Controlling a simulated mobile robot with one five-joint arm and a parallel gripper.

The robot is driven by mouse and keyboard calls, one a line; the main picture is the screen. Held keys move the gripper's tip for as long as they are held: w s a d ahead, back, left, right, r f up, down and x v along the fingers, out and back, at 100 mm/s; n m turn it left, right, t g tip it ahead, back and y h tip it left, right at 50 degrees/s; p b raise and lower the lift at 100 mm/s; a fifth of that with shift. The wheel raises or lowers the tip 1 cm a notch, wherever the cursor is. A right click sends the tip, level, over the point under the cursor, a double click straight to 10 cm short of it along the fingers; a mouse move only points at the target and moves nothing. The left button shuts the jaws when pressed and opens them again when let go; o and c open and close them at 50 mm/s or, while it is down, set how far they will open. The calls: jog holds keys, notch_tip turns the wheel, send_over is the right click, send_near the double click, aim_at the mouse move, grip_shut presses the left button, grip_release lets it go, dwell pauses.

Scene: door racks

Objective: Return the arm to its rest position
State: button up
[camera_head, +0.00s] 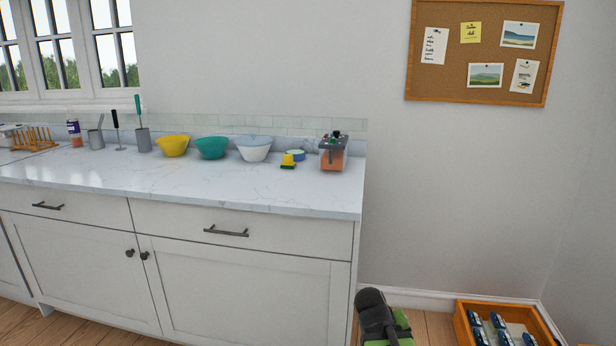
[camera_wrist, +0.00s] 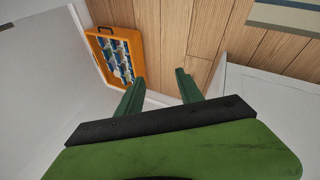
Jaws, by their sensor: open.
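My gripper (camera_wrist: 160,77) shows in the wrist view with its two green fingers spread apart. Nothing is between the fingers; only bare wood floor shows there. In the head view, a black and green part of my arm (camera_head: 378,318) is at the bottom, right of the cabinet's end. It appears low and clear of the counter. The rest of the arm is out of view.
A white cabinet (camera_head: 240,290) with a marble counter (camera_head: 200,187) fills the left.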

jog(key=s+a+f+g+y, duration=0.25)
jog(key=s+a+y, duration=0.25)
jog(key=a, duration=0.6)
notch_tip(320, 180, up, 25)
jog(key=a+p, duration=0.1)
jog(key=p, duration=2.5)
jog(key=shift+s+r, duration=0.15)
